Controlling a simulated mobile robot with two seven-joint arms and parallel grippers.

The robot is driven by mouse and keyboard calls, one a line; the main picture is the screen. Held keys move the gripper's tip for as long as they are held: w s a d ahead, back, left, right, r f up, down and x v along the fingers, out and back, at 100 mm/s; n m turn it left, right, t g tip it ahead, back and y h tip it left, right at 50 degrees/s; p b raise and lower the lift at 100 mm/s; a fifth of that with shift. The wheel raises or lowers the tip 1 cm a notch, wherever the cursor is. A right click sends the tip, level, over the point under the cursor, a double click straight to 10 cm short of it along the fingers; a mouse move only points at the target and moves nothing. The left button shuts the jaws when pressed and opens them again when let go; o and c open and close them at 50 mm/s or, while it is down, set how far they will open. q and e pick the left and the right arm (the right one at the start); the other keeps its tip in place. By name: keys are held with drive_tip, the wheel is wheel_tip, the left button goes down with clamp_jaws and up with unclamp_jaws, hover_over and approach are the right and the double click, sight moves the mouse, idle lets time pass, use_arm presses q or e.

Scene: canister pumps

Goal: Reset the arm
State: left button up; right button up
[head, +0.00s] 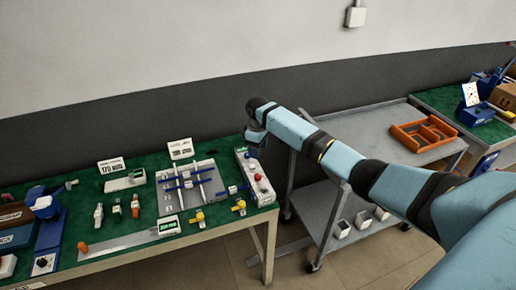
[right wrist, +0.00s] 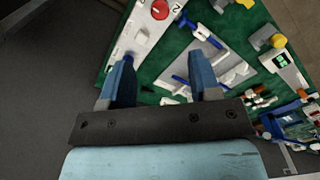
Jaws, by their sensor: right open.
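My right arm reaches in from the right of the head view. Its gripper (head: 255,146) is above the back right corner of the green-topped bench (head: 130,243). In the right wrist view the two blue fingers of the right gripper (right wrist: 163,72) stand apart with nothing between them. Below the gripper is a white control box (head: 261,189) with a red knob, which also shows in the right wrist view (right wrist: 160,9). I cannot tell the exact height of the fingers above it. My left gripper is not in view.
A grey fixture plate (head: 205,208) with blue clamps lies left of the control box. A grey cart (head: 375,146) with an orange tray (head: 423,134) stands to the right, beneath my arm.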

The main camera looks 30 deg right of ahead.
idle(0.4)
drive_tip(key=s+a+f+t, duration=0.1)
drive_tip(key=s+a+f, duration=0.4)
drive_tip(key=s+a, duration=0.4)
drive_tip(key=s+a+f, duration=0.4)
drive_tip(key=s+a, duration=0.4)
drive_tip(key=s, duration=0.3)
drive_tip(key=s+r+m+t, duration=0.15)
drive_tip(key=s+r, duration=0.35)
drive_tip(key=s, duration=0.7)
drive_tip(key=s+r+m+t, duration=0.1)
drive_tip(key=s+r+m, duration=0.3)
drive_tip(key=s, duration=0.8)
drive_tip(key=w+a+f+n+t+y, duration=0.1)
drive_tip(key=w+a+f+t, duration=0.2)
drive_tip(key=f, duration=0.3)
drive_tip(key=w+a+f+n+t+y, duration=0.1)
drive_tip(key=w+a+f+t+y, duration=0.1)
drive_tip(key=f, duration=0.4)
drive_tip(key=shift+w+a+t+p, duration=0.35)
drive_tip(key=shift+w+a+t, duration=0.2)
drive_tip(key=shift+a+t, duration=0.5)
